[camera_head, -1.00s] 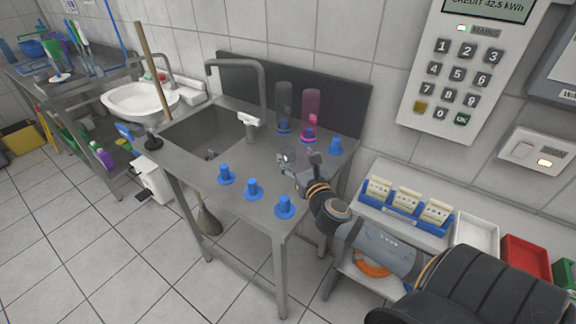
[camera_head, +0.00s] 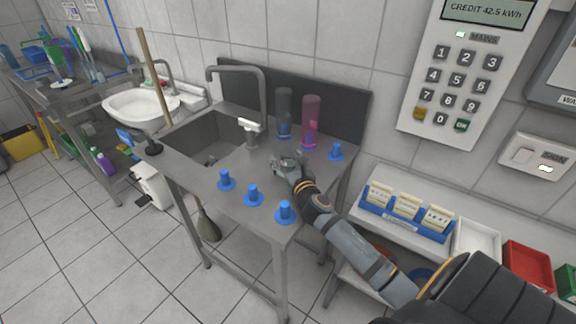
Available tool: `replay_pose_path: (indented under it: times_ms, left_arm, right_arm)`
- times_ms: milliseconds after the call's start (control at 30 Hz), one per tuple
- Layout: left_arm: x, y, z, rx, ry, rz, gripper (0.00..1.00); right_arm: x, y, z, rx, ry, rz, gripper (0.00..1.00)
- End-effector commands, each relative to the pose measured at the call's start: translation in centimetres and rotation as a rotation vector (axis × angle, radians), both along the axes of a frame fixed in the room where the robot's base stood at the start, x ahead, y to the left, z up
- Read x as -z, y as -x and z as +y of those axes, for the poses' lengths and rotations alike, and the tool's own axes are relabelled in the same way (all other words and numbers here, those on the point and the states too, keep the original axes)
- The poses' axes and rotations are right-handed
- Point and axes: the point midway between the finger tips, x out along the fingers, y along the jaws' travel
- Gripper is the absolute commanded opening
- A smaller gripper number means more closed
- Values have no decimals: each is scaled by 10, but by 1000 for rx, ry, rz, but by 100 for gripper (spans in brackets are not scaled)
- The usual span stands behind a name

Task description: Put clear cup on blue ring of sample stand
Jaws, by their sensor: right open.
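My right gripper (camera_head: 288,164) reaches in from the lower right and is low over the steel counter (camera_head: 235,200), right of the sink. It is open. A small clear, greyish shape at its fingers may be the clear cup, but it is too small to tell, and I cannot tell whether the fingers touch it. Behind the gripper stand a dark clear bottle-like cylinder (camera_head: 284,108) and a pink one (camera_head: 311,118), with blue at their bases. I cannot pick out the sample stand for certain. My left gripper is not in view.
A tap (camera_head: 262,95) rises over the sink.

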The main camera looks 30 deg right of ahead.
Motion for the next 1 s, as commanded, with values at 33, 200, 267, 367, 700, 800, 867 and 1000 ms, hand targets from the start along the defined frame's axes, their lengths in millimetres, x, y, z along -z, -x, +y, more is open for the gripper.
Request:
replay_pose_path:
  times_ms: [33,200,267,367,700,800,867,1000]
  left_arm:
    - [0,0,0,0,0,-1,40]
    - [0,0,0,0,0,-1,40]
    - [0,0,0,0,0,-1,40]
    - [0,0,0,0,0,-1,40]
    - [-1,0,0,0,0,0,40]
    - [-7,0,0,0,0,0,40]
    - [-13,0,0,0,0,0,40]
    - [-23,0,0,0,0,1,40]
  right_arm:
    - [0,0,0,0,0,0,71]
    - [0,0,0,0,0,0,57]
    - [0,1,0,0,0,0,49]
    - [0,1,0,0,0,0,36]
    - [-2,1,0,0,0,-1,21]
    - [-15,0,0,0,1,-3,21]
    - [-28,0,0,0,0,-4,21]
    - [-62,0,0,-1,2,-5,21]
